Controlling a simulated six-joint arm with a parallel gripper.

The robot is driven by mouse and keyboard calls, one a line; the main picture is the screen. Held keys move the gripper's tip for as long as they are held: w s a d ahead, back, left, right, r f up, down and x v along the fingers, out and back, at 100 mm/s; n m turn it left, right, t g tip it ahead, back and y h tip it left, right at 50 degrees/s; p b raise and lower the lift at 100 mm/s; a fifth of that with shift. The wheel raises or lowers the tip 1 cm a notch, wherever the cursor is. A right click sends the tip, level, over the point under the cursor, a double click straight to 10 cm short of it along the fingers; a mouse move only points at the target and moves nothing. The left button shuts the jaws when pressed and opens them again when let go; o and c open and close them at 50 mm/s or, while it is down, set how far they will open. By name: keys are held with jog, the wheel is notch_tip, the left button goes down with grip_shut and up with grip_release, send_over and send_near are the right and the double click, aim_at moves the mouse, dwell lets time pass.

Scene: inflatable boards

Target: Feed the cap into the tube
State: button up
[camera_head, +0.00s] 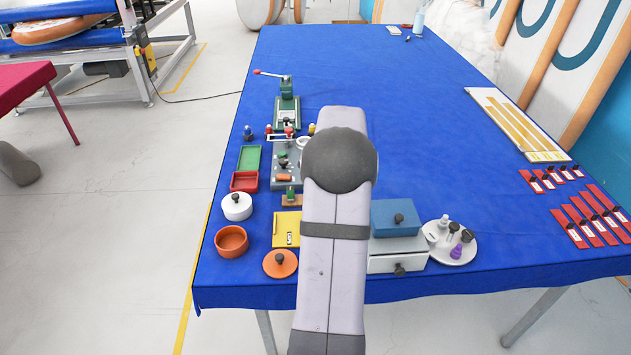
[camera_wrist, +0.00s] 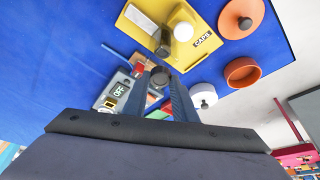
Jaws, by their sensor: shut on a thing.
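My gripper (camera_wrist: 160,82) shows in the wrist view, its two blue-grey fingers closed around a small dark round piece, which I take to be the cap (camera_wrist: 160,76). My arm hides the gripper in the head view. The yellow plate marked CAPS (camera_wrist: 205,48) lies beyond the fingertips in the wrist view; it also shows left of my arm in the head view (camera_head: 281,228). A white rounded piece (camera_wrist: 182,22) and a dark knob show over the plate. I cannot make out which piece is the tube.
A grey fixture (camera_head: 283,165) and a green lever press (camera_head: 287,110) stand left of my arm. A white pot (camera_head: 237,207), orange pot (camera_head: 231,241) and orange lid (camera_head: 280,264) are near the left edge. A blue-topped box (camera_head: 397,218) stands right. The blue table's middle is clear.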

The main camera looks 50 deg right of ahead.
jog(key=shift+f+b, duration=1)
jog(key=shift+f, duration=0.55)
dwell(1.0)
dwell(0.4)
jog(key=o, duration=1.6)
jog(key=shift+c, duration=0.2)
jog(key=shift+r, duration=0.15)
jog(key=shift+r+p, duration=2.2)
jog(key=shift+r, duration=1.2)
